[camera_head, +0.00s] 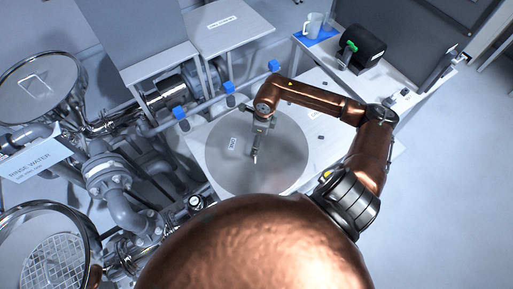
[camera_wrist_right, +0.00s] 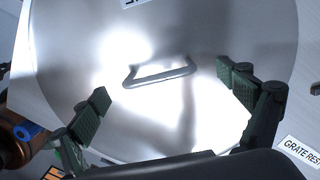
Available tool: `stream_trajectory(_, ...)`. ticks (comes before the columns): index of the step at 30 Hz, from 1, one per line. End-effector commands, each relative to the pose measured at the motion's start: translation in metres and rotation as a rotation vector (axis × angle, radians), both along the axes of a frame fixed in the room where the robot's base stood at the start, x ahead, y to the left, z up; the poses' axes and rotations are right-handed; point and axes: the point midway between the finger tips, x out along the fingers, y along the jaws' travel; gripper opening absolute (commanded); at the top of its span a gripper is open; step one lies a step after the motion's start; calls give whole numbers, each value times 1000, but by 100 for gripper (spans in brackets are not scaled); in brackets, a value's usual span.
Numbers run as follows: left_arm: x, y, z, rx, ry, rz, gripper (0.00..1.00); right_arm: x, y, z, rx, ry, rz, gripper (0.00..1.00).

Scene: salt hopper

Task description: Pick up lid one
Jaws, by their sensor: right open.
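A large round steel lid (camera_head: 285,165) with a small white label (camera_head: 233,144) lies flat on a pale table. It fills most of the right wrist view (camera_wrist_right: 70,50), where its bent-bar handle (camera_wrist_right: 160,75) stands near the middle. I take this as lid one; the label's text is hard to read. My right gripper (camera_head: 255,156) is over the lid. In the right wrist view its two green-padded fingers (camera_wrist_right: 163,88) are wide apart and empty, with the handle showing between and beyond them. Whether the fingers are level with the handle I cannot tell. My left gripper is not in view.
A second round lid with a handle (camera_head: 38,85) sits on a vessel at left. An open round hopper with a grate (camera_head: 52,262) is at lower left, among pipes. Blue-capped fittings (camera_head: 230,87) line the table's far side. A GRATE REST label (camera_wrist_right: 300,152) marks the table.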

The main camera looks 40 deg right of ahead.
Motion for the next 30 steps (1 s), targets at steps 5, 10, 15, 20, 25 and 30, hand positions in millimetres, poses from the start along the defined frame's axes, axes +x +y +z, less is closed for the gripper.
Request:
stream_trajectory(5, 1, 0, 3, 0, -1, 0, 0, -2, 3, -27, 3, 1, -2, 94)
stream_trajectory(10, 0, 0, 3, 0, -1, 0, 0, 0, 3, -37, 1, 1, -1, 94)
stream_trajectory(15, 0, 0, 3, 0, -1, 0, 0, 0, 3, -37, 0, 0, 0, 94)
stream_trajectory(20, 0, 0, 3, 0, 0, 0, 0, 0, 3, -36, 0, 0, 0, 84)
stream_trajectory(25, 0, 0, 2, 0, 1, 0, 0, 0, 3, -36, 0, 0, 0, 73)
stream_trajectory(30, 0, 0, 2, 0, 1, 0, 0, 0, 3, -36, 0, 0, 0, 61)
